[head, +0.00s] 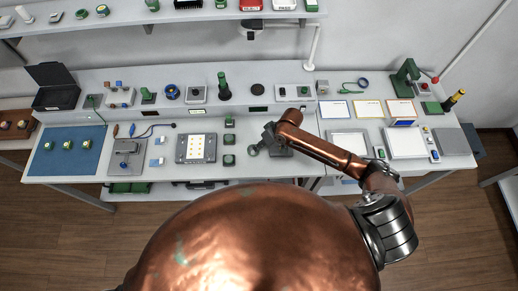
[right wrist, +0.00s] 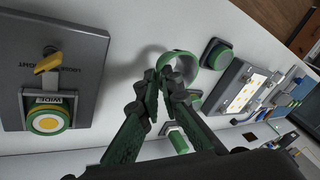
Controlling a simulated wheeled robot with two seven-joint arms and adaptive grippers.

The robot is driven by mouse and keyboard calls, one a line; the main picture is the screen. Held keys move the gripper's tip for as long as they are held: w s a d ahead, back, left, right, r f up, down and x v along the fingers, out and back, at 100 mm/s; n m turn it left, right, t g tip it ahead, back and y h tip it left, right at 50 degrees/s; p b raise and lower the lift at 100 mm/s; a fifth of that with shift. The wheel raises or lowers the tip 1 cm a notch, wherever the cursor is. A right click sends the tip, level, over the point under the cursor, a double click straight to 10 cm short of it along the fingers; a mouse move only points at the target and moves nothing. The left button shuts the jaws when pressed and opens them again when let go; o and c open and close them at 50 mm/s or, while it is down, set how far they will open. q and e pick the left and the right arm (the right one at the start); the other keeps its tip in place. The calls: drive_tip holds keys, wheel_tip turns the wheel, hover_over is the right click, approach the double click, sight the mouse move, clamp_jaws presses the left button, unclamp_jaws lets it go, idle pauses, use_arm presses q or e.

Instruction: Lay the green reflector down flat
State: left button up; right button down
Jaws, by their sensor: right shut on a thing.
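The green reflector (right wrist: 182,56) looks like a round, ring-shaped piece with a pale inside in the right wrist view. My right gripper (right wrist: 168,86) is shut on its near edge, and the fingertips cover that part of it. In the head view the reflector (head: 253,150) shows small and round at the tip of my right gripper (head: 264,143), over the white bench right of the green blocks. It seems tilted, with its opening partly facing the wrist camera. I cannot tell whether it touches the bench. My left gripper is not in view.
A little bare white bench (right wrist: 130,20) surrounds the reflector.

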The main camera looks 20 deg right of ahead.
drive_tip(key=shift+w+f+p, duration=0.1)
drive_tip(key=shift+f+p, duration=0.3)
drive_tip(key=shift+f, duration=1.2)
drive_tip(key=shift+f, duration=0.1)
drive_tip(key=c, duration=2.4)
unclamp_jaws()
drive_tip(key=v, duration=1.2)
drive_tip(key=shift+b, duration=0.35)
